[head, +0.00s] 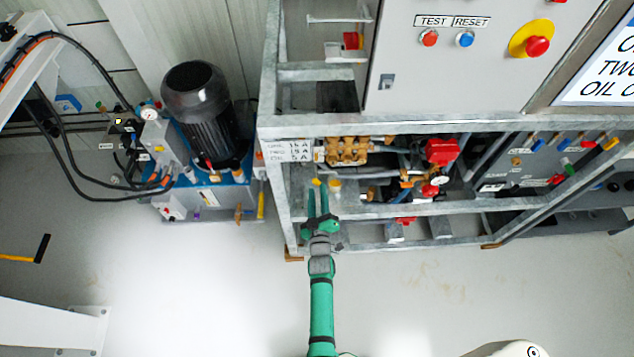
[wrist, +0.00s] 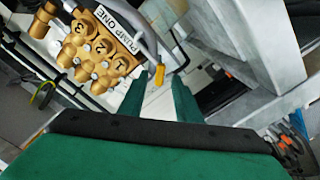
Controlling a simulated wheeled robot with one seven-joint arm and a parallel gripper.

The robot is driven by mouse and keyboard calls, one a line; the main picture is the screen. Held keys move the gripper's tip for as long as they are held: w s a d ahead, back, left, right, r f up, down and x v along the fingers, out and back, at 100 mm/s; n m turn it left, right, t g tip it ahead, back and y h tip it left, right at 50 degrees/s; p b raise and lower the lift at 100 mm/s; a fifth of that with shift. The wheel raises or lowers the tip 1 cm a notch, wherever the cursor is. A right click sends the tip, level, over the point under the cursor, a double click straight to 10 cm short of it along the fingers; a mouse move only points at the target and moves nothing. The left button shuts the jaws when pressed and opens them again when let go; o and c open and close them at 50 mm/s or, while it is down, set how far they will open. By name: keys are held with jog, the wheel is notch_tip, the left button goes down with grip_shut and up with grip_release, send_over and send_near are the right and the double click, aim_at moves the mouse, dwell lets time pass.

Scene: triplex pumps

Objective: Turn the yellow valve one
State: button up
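In the wrist view, a small yellow valve handle (wrist: 159,75) shows just beyond the gap between my fingertips. It stands right of a brass pump block marked PUMP ONE (wrist: 95,50). My gripper (wrist: 158,88) is open, with two green fingers pointing at the handle and nothing seen between them. I cannot tell whether a finger touches it. In the head view, my gripper (head: 318,190) reaches into the lower bay of the metal frame, below the brass pump block (head: 347,150). A small yellow part (head: 316,182) shows at its fingertips. The valve's lower part is hard to make out.
The galvanized frame (head: 450,210) has beams above and below my gripper. Red-capped fittings and a gauge (head: 440,180) lie to the right in the bay. A black motor (head: 197,95) on a blue unit stands left. The floor (head: 200,290) in front is largely clear.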

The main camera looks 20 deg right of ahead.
aim_at(317, 184)
jog(key=shift+x, duration=2.45)
jog(key=shift+c, duration=0.2)
grip_shut()
